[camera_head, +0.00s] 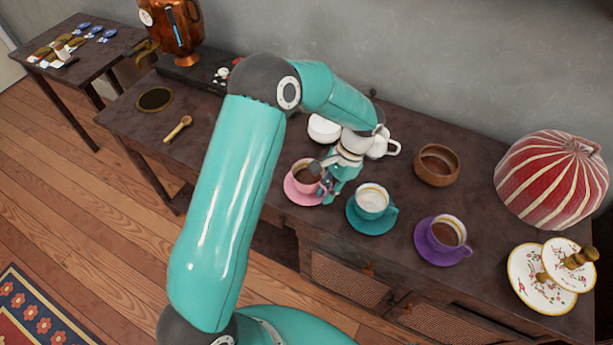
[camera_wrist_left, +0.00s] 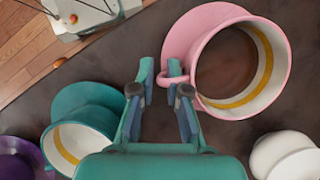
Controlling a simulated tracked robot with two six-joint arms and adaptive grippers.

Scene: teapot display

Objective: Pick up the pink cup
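The pink cup (camera_head: 301,181) with brown liquid stands on its pink saucer (camera_head: 296,197) near the front edge of the dark table. It also shows in the left wrist view (camera_wrist_left: 285,80), at the upper right, with its handle pointing left at my fingers. My left gripper (camera_head: 327,188) is low over the table at the right side of the cup. In the left wrist view my left gripper (camera_wrist_left: 164,88) is open, with the handle's end at the gap between the fingertips. Whether a finger touches the handle I cannot tell. My right gripper is not in view.
A teal cup (camera_head: 371,199) on a saucer stands close right of my left gripper, and a purple cup (camera_head: 446,232) stands farther right. White crockery (camera_head: 322,129) and a brown bowl (camera_head: 437,166) stand behind. A wooden spoon (camera_head: 178,128) lies at the left.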

